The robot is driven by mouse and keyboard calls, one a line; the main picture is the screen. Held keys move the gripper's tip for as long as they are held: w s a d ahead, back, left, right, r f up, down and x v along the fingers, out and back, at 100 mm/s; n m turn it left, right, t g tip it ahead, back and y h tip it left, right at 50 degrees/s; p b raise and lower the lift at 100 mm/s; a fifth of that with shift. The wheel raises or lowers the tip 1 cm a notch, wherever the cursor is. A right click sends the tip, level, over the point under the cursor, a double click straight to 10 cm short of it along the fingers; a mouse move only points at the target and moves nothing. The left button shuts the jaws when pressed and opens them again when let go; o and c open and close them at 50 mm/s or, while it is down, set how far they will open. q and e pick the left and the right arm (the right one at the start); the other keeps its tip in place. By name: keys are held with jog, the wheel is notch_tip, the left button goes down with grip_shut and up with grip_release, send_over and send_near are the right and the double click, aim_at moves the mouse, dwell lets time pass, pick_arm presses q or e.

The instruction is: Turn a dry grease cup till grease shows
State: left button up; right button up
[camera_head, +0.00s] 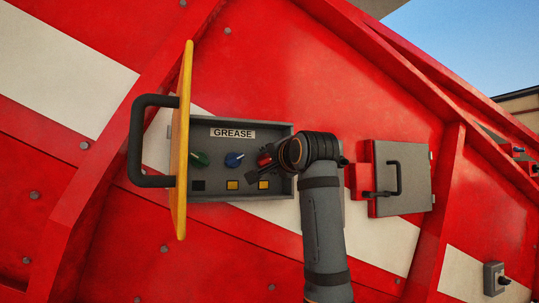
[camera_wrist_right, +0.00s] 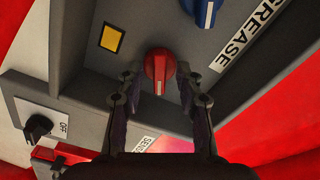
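The open grey grease box (camera_head: 215,125) holds a green knob (camera_head: 199,159), a blue knob (camera_head: 234,159) and a red knob (camera_head: 264,160) in a row. Below green is a dark square window (camera_head: 198,185); below blue (camera_head: 232,184) and red (camera_head: 263,184) the windows are yellow. My right gripper (camera_head: 268,165) is at the red knob. In the right wrist view the open fingers (camera_wrist_right: 158,76) stand either side of the red knob (camera_wrist_right: 159,66), with small gaps showing. The blue knob (camera_wrist_right: 206,10) and a yellow window (camera_wrist_right: 111,37) also show there. My left gripper is not in view.
The box's yellow-edged door (camera_head: 184,140) with a black handle (camera_head: 137,140) stands open at the left. A closed grey box (camera_head: 412,180) with a handle is to the right. A small switch (camera_head: 495,279) sits lower right. Red ribs (camera_head: 100,150) stand out from the panel.

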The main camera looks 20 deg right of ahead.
jog(key=shift+c, duration=0.2)
grip_shut()
jog(key=shift+f+n, duration=0.1)
jog(key=shift+n, duration=0.2)
jog(key=shift+o, duration=0.2)
grip_release()
jog(key=shift+s, duration=0.1)
